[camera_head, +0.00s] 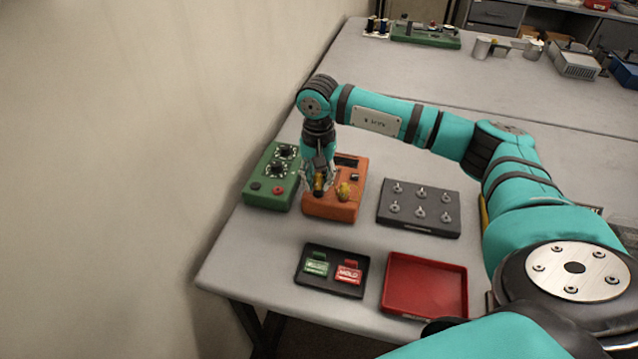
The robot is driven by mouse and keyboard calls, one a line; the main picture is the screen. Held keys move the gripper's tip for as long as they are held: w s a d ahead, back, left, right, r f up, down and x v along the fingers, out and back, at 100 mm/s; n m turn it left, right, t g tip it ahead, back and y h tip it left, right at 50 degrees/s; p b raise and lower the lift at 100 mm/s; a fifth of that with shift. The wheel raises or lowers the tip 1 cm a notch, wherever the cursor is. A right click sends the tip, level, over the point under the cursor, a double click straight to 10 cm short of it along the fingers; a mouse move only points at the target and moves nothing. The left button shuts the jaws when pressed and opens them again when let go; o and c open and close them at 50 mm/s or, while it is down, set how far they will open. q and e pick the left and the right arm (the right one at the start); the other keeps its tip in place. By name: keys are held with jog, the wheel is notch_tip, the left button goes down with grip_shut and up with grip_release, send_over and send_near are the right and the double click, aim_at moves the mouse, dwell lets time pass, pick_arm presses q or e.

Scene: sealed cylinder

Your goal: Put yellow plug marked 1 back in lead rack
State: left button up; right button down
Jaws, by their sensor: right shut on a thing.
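My right gripper (318,184) points down over the front left of the orange box (332,210). It is shut on a small yellow plug (319,183), partly hidden by the fingers. I cannot tell whether that plug touches the box. A second yellow plug (343,191) stands on the orange box just right of the gripper. I cannot read a number on either plug. No rack is clearly labelled; a dark grey block with several metal posts (419,226) lies to the right. My left gripper is not in view.
A green box with dials (262,186) stands left of the orange box. In front are a black tray (328,287) with green and red tags and an empty red tray (425,287). My right arm spans the table's right side. A wall borders the left.

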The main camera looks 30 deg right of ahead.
aim_at(318, 174)
jog(key=shift+r+p, duration=1)
jog(key=shift+r, duration=1.25)
